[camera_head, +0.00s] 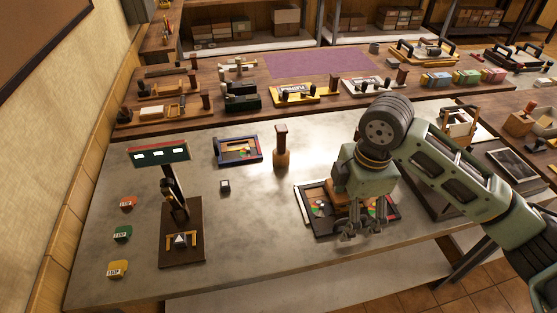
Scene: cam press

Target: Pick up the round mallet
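A wooden mallet-like tool (281,150) stands upright on the grey table, with a dark upper part and a lighter, wider round base. It is the likeliest round mallet in view, and nothing touches it. My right gripper (364,228) points down over a dark tray (312,203) with coloured pieces, to the right of and nearer than the tool. Its fingers look spread apart. A brown wooden piece (341,212) shows beside the fingers; I see no clear grip on it. The gripper and arm hide much of the tray. My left gripper is out of view.
A press-like stand (180,215) with a green-topped sign is at left, beside red, green and yellow tags (122,233). The back bench (215,120) holds many items.

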